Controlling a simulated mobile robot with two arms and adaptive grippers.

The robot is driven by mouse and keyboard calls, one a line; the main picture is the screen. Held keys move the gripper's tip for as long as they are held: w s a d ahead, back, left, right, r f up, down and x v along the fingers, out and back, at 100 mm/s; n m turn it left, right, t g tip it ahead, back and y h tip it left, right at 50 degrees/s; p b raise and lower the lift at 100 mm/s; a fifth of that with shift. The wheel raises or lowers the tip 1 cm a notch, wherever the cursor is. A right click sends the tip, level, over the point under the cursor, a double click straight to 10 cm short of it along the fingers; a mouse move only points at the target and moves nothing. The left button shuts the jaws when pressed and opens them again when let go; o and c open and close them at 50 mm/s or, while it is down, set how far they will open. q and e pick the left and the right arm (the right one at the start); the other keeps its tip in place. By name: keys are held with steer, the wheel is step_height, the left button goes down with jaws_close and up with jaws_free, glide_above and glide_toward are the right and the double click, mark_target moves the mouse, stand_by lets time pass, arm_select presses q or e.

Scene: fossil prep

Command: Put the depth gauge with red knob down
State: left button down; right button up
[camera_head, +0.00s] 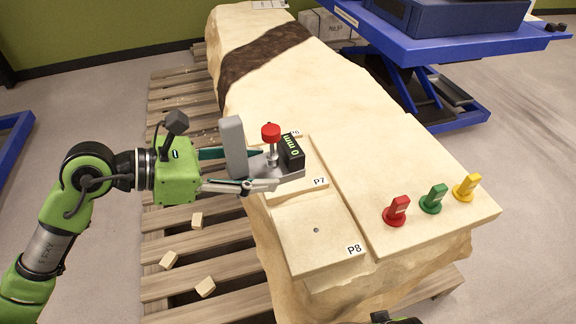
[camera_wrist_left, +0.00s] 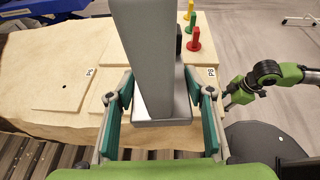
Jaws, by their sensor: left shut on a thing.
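The depth gauge (camera_head: 234,148) has a grey upright handle block, a red knob and a black display reading 0 mm. My left gripper (camera_head: 270,184) is shut on it, with a finger along its base. The gauge is upright over the pad marked P7 (camera_head: 308,172), and I cannot tell whether it touches the pad. In the left wrist view the gauge's grey body (camera_wrist_left: 150,60) stands between the green-padded fingers (camera_wrist_left: 163,115) and hides P7. My right gripper (camera_wrist_left: 232,96) is at the right of that view, too small to read.
Red (camera_head: 397,211), green (camera_head: 433,199) and yellow (camera_head: 467,187) pegs stand on the stone block's right side (camera_head: 360,140). A wooden pallet (camera_head: 180,245) lies below. A blue lift table (camera_head: 440,45) stands behind.

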mark_target(283, 164)
arm_select(q)
steer(key=shift+m+g, duration=0.5)
steer(key=d, duration=0.5)
steer(key=shift+w, duration=0.4)
steer(key=shift+w+d, duration=0.1)
steer(key=shift+d, duration=0.1)
steer(key=shift+w+f, duration=0.2)
steer(key=shift+w, duration=0.1)
steer(key=w+f, duration=0.3)
steer(key=w, duration=0.1)
steer(key=w+f+b, duration=0.1)
steer(key=w+f, duration=0.1)
steer(key=w, duration=0.2)
steer(key=w+a+f+b, duration=0.1)
steer(key=w+f, duration=0.2)
steer(key=w, duration=0.1)
steer(key=shift+w+f, duration=0.25)
steer(key=shift+f, duration=0.05)
steer(key=shift+w+f, duration=0.25)
steer(key=shift+f, duration=0.1)
steer(key=shift+w+a+f+b, duration=0.15)
steer(key=shift+f+b, duration=0.25)
steer(key=shift+f, duration=1.25)
arm_select(e)
step_height(283, 164, up, 9)
steer(key=shift+s+d+r, duration=0.15)
steer(key=shift+s+r, duration=0.05)
steer(key=shift+s, duration=0.25)
